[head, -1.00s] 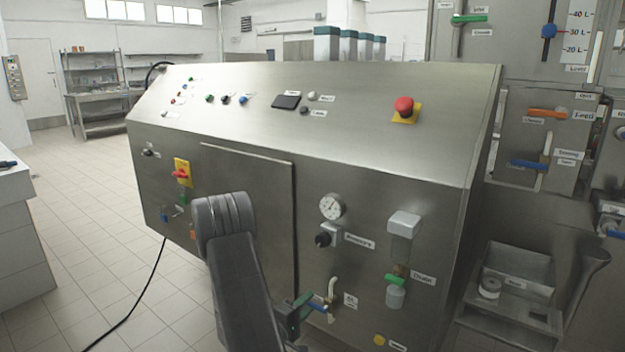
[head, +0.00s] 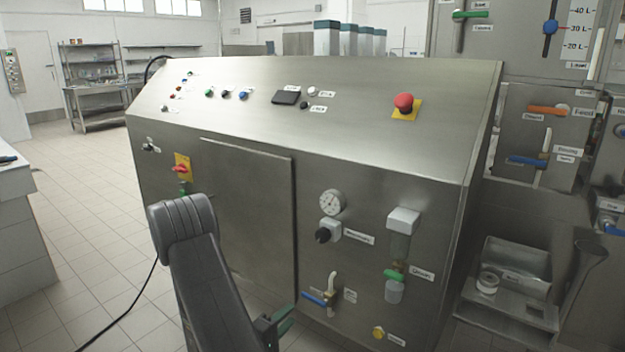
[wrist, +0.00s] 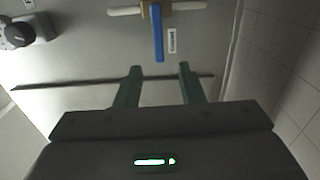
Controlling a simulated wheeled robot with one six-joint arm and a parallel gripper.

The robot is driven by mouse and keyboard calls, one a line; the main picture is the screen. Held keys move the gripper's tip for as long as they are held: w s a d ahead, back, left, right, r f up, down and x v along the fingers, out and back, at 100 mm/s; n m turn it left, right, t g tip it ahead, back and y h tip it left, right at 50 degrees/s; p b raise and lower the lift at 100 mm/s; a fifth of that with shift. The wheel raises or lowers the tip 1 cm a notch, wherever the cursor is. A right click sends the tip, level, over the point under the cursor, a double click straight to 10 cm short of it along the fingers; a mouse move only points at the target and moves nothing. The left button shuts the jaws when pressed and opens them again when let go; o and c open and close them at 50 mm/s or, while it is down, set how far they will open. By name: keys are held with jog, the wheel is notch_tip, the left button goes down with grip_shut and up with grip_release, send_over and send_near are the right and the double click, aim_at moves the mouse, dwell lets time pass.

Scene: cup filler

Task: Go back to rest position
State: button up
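My gripper (head: 274,326) is at the bottom of the head view, low in front of the steel machine (head: 250,215), and is partly hidden by my own dark arm. In the wrist view, my gripper (wrist: 160,69) shows two green fingers held apart with nothing between them. A valve with a blue lever (head: 314,298) is on the machine's front, to the right of and above my gripper in the head view. The blue lever (wrist: 158,34) lies beyond the fingertips in the wrist view, apart from them.
The front also carries a gauge (head: 332,202), a black knob (head: 326,234), a green-handled drain valve (head: 394,275) and a red switch (head: 181,168). A red emergency button (head: 404,103) is on the sloped top. A white counter (head: 20,235) stands left; tiled floor (head: 95,230) between is open.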

aim_at(307, 297)
jog(key=b+x, duration=0.1)
jog(key=x, duration=0.9)
jog(key=shift+s, duration=0.1)
jog(key=shift+w+m+b, duration=0.2)
jog(key=shift+m+b, duration=0.1)
jog(key=shift+b, duration=0.35)
jog(key=shift+s+r+m+b, duration=0.15)
jog(key=shift+r+m+b, duration=0.15)
jog(key=shift+m+b, duration=0.35)
jog(key=shift+r+m+b, duration=0.25)
jog(key=shift+b, duration=0.1)
jog(key=shift+r, duration=0.15)
